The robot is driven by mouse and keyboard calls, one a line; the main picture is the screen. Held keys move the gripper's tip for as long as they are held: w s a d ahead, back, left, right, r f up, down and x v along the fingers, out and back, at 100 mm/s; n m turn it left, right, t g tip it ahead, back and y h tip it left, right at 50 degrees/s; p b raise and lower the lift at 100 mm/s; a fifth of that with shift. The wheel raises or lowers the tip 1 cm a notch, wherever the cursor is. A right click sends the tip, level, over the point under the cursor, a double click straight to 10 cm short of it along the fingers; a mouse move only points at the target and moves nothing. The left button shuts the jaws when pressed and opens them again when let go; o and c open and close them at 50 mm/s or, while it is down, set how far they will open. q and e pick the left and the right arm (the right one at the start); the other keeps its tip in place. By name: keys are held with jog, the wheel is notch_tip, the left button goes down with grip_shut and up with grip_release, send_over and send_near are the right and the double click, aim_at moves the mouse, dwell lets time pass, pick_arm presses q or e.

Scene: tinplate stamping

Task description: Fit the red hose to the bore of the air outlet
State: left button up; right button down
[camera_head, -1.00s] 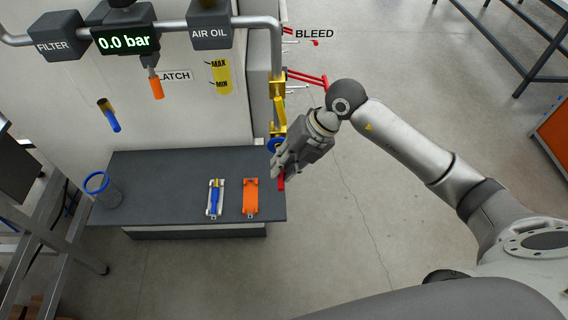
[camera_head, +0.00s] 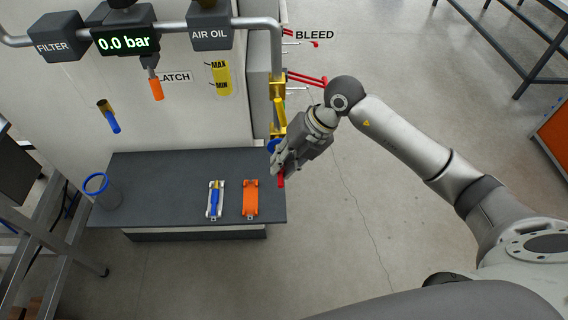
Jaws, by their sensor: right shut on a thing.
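My right gripper (camera_head: 281,168) is at the right edge of the dark bench, shut on the red hose (camera_head: 281,180). Only a short red piece shows below the fingers; the rest of the hose is hidden by the gripper. The brass air outlet fitting (camera_head: 279,115) hangs below the grey pipe, just above and left of the gripper. A blue ring (camera_head: 273,146) shows at its lower end, partly behind the gripper. I cannot tell whether the hose touches the outlet, and the bore does not show. My left gripper is not in view.
Red-handled levers (camera_head: 308,80) stick out near the BLEED sign (camera_head: 314,35).

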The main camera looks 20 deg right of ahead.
jog(key=shift+w+d, duration=0.25)
jog(key=shift+w, duration=0.65)
jog(key=c, duration=1.3)
grip_release()
jog(key=shift+o, duration=0.2)
jog(key=shift+r, duration=0.1)
jog(key=v, duration=1.2)
